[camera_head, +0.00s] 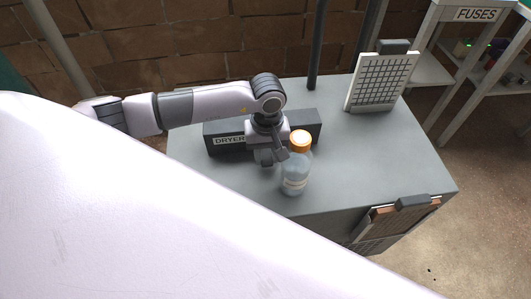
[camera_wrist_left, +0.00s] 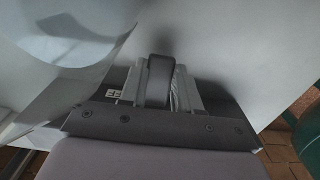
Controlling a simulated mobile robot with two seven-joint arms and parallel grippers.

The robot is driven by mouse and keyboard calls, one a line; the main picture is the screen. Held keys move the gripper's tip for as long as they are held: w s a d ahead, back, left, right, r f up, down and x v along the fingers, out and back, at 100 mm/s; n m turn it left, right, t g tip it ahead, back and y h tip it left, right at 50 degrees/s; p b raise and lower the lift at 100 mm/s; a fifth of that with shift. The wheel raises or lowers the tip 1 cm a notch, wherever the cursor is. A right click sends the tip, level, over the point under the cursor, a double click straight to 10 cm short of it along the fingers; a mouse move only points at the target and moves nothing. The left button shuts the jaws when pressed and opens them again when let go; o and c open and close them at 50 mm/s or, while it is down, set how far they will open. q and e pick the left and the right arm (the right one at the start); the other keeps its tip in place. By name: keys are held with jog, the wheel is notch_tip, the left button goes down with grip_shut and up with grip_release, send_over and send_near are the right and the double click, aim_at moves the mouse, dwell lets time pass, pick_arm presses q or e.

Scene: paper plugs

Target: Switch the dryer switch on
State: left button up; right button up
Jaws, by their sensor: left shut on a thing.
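The dryer switch is a dark grey box (camera_head: 307,120) with a white DRYER label (camera_head: 229,141), on top of a grey cabinet. My left gripper (camera_head: 268,158) reaches over it from the left and covers its middle. In the left wrist view, the two pale fingers of the left gripper (camera_wrist_left: 160,90) are shut on a dark, rounded lever (camera_wrist_left: 158,75). Part of the label (camera_wrist_left: 114,94) shows beside them. The lever is hidden in the head view, and I cannot tell its on or off position. My right gripper is in neither view.
A clear bottle with an orange cap (camera_head: 296,178) stands close to the right of the left gripper. A white gridded panel (camera_head: 378,82) stands at the cabinet's back right. The cabinet top (camera_head: 390,150) is clear at right. A FUSES shelf (camera_head: 475,14) stands behind.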

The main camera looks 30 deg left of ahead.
pick_arm(q)
jog(key=shift+w+r+p, duration=0.1)
jog(key=shift+r+p, duration=1.15)
jog(key=shift+r, duration=0.95)
jog(key=o, duration=0.8)
jog(key=shift+c, duration=0.2)
jog(key=shift+r+p, duration=1.05)
jog(key=shift+r, duration=0.95)
